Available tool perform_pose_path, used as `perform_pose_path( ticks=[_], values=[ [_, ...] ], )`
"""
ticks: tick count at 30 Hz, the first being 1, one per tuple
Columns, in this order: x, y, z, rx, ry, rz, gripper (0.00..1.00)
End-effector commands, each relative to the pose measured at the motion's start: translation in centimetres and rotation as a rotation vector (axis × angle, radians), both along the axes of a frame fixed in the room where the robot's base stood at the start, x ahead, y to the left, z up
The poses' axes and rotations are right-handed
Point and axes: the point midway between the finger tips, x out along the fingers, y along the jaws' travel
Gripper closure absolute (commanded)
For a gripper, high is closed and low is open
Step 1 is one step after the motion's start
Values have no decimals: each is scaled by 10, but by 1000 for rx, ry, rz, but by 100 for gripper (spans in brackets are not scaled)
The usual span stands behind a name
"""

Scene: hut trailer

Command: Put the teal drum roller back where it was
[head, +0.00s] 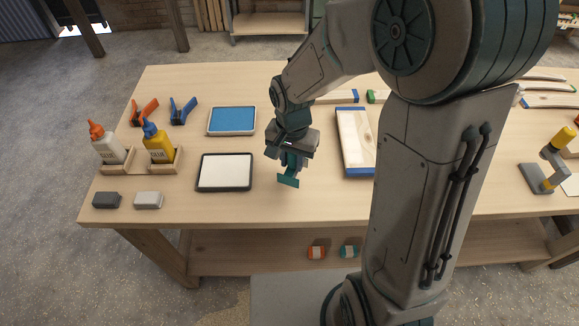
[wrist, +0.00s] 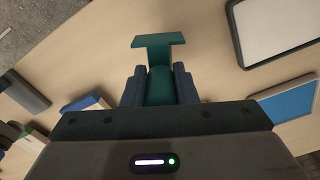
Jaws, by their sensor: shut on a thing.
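My gripper (head: 289,170) is over the middle of the workbench, pointing down. It is shut on a teal tool, which I take to be the teal drum roller (head: 288,181). In the wrist view, the roller's (wrist: 159,86) rounded teal body is between the two dark fingers (wrist: 160,88), and a flat teal crosspiece sticks out beyond them. The roller seems to hang above the bare wood; the exact gap is hard to tell. The fingers hide part of it.
Left of my gripper are a dark-rimmed white tray (head: 224,189) and a blue tray (head: 232,121). To the right is a long board (head: 353,140). Glue bottles (head: 108,148) stand at the left. A grey stand with a yellow part (head: 537,178) is far right. Front-centre wood is clear.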

Motion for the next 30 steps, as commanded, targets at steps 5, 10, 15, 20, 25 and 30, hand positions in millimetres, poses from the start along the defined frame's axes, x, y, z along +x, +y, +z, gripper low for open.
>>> perform_pose_path(
  ticks=[5, 10, 15, 20, 25, 30],
  values=[
    [1, 7, -8, 0, 1, 0, 96],
    [1, 6, -30, -1, 4, 0, 96],
    [1, 6, -43, 0, 1, -1, 96],
    [1, 6, -44, 0, -1, -1, 96],
    [1, 6, -47, 0, -1, -1, 96],
    [1, 6, -47, 0, 0, -1, 52]
  ],
)
